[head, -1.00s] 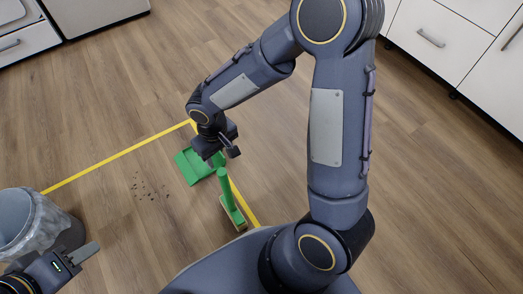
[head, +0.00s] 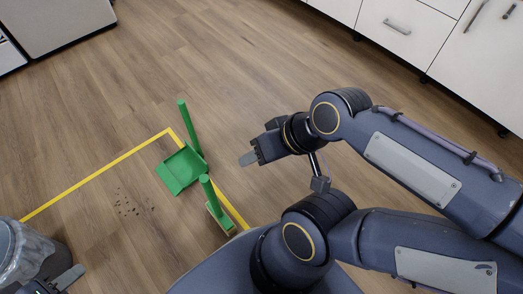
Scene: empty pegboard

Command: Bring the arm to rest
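My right arm folds in from the right edge. Its gripper (head: 248,158) hangs above the floor, to the right of the green dustpan (head: 180,170) and apart from it. I see nothing held in it, but its finger opening does not show clearly. My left gripper (head: 70,277) shows only in part at the bottom left corner, by the bin. One finger shows, and the rest is cut off by the frame. The dustpan stands on the floor with its handle upright. A green-handled brush (head: 207,190) stands upright near it, nearer to me.
A grey bin with a liner (head: 28,252) stands at the left edge. Dark crumbs (head: 133,203) lie left of the dustpan. Yellow tape (head: 95,177) marks a corner on the wood floor. White drawers (head: 385,35) stand at the top right. Floor beyond the dustpan is clear.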

